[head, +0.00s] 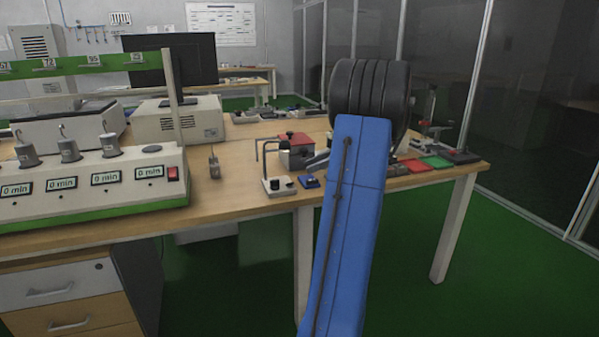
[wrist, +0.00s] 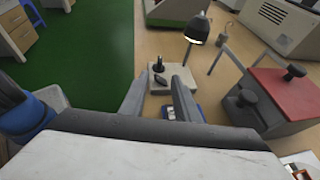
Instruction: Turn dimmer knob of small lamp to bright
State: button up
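The small lamp has a pale square base (head: 278,187) with dark knobs on top, near the front edge of the wooden table in the head view. In the wrist view, its black shade (wrist: 198,27) hangs over the far right side of the base, with a pale bulb under it. A dark knob (wrist: 158,66) stands on the base, with another dark piece just nearer. My gripper (wrist: 160,86) is open, its two grey fingers apart and pointing at the base, with the knobs showing between them. I cannot tell whether a finger touches the base. In the head view my blue arm mostly hides the gripper.
A grey box with a red lid (wrist: 290,93) and black knobs stands close right of the lamp in the wrist view. A small blue block (head: 309,182) lies beside the base. A multi-station timer unit (head: 95,185) stands left. Green floor is free before the table.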

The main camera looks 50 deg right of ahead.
jog(key=shift+v, duration=2.4)
